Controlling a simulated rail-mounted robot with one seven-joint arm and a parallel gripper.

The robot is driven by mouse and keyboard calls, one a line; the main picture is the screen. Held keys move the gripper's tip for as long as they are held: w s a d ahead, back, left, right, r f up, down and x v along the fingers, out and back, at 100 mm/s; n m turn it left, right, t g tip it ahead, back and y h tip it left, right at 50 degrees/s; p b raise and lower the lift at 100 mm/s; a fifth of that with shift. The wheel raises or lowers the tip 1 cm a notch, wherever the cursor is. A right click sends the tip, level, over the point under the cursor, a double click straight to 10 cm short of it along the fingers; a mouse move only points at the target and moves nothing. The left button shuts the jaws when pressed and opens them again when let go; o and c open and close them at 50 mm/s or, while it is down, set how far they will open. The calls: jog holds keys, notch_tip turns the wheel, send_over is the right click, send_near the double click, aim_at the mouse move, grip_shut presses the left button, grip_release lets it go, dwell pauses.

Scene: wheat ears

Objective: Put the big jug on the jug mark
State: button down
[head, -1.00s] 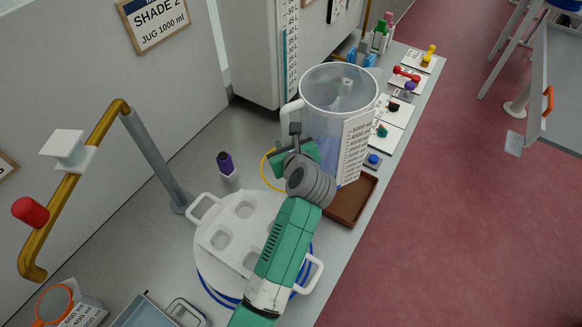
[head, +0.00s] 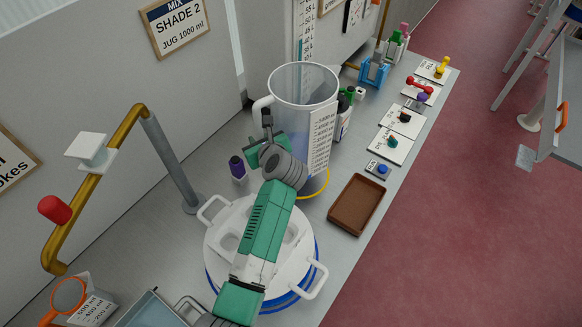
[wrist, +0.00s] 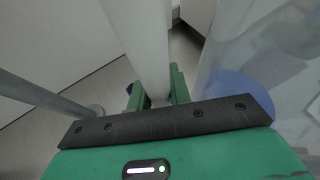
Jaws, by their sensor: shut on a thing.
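The big jug (head: 303,92) is clear and tall, with a printed scale on its right side and a pale handle on its left. It stands upright in the head view, with bluish colour low inside. My gripper (head: 268,140) is shut on the jug's handle; the wrist view shows the pale handle (wrist: 146,45) between the fingers (wrist: 155,88). A yellow ring on the bench (head: 326,184), seemingly the jug mark, shows at the jug's lower right. The jug and my arm hide the rest of it. I cannot tell whether the jug's base touches the bench.
A white-lidded round vessel (head: 218,240) with blue bands stands under my arm. A purple-capped bottle (head: 238,169) is left of the jug, green-capped bottles (head: 344,112) right behind it. A brown tray (head: 357,205) lies to the right. A grey post (head: 172,165) rises at left.

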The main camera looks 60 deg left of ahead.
notch_tip(320, 180, down, 9)
jog(key=b, duration=0.1)
jog(key=shift+b, duration=0.35)
jog(key=shift+f, duration=0.15)
jog(key=c, duration=1.3)
grip_release()
jog(key=p+v, duration=0.2)
jog(key=v, duration=1)
